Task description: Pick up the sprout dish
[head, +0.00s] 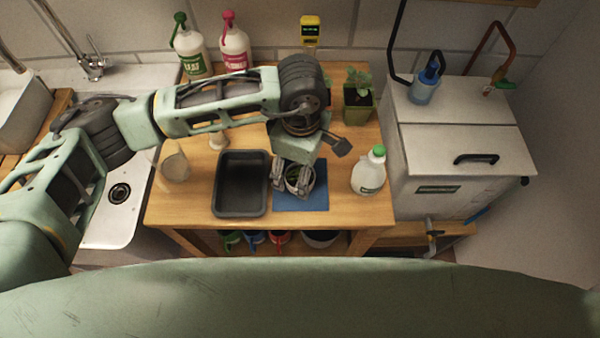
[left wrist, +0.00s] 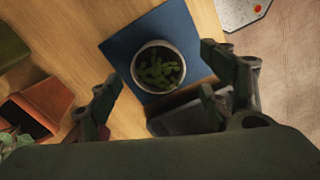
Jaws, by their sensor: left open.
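The sprout dish (head: 299,177) is a small round pale dish with green sprouts inside. It stands on a blue mat (head: 311,201) on the wooden table. In the left wrist view the dish (left wrist: 158,68) sits on the blue mat (left wrist: 120,43), with its top facing the camera. My left gripper (head: 292,188) is open and above the dish, its fingers on either side of it in the head view. In the left wrist view the left gripper's fingers (left wrist: 160,75) are apart with the dish between and beyond them. I cannot tell whether they touch it. My right gripper is not in view.
A black tray (head: 241,209) lies left of the mat. A white bottle with a green cap (head: 369,174) stands close on the right. A potted plant (head: 358,103) stands behind, and a large white box (head: 455,165) is beyond the table's right edge.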

